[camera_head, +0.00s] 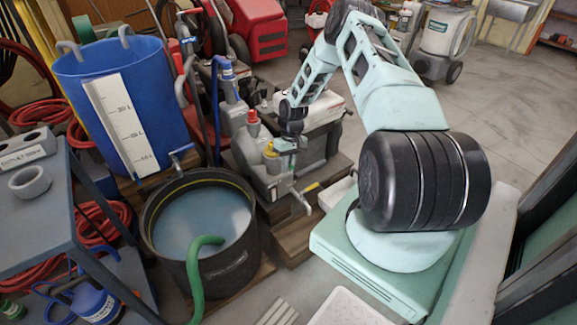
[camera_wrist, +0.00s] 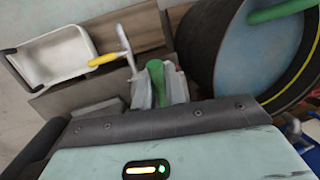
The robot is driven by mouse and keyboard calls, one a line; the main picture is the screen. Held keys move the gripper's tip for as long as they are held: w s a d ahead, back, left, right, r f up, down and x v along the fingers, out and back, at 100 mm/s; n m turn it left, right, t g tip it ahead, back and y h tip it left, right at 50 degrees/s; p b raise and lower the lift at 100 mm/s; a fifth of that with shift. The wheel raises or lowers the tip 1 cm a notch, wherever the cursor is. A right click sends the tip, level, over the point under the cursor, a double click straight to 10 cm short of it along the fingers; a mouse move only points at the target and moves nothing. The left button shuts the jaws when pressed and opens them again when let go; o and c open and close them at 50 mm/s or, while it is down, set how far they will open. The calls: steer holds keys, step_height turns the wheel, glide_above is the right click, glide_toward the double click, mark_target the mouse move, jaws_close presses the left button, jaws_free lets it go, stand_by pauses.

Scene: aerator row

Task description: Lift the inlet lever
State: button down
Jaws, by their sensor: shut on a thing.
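My gripper (camera_wrist: 160,92) is shut on a green lever (camera_wrist: 156,72), whose rounded end shows between the pale fingers in the wrist view. I see no label that names it as the inlet lever. The green lever is hidden there by the gripper and wrist. A yellow-handled tap (camera_head: 311,187) sticks out low on the unit's front; it also shows in the wrist view (camera_wrist: 104,60).
A black tub (camera_head: 160,240) of bluish water with a green hose (camera_head: 196,275) stands left of the unit. A blue barrel (camera_head: 75,75) stands behind it. A white tray (camera_wrist: 55,55) lies beside the yellow-handled tap. A grey cart (camera_head: 55,195) is at far left.

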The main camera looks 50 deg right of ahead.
stand_by(0.4)
steer(key=c, duration=1.5)
jaws_free()
steer(key=p+v, duration=0.1)
steer(key=v, duration=1.6)
steer(key=shift+w+p, duration=0.15)
steer(key=shift+p, duration=0.15)
steer(key=shift+r, duration=0.15)
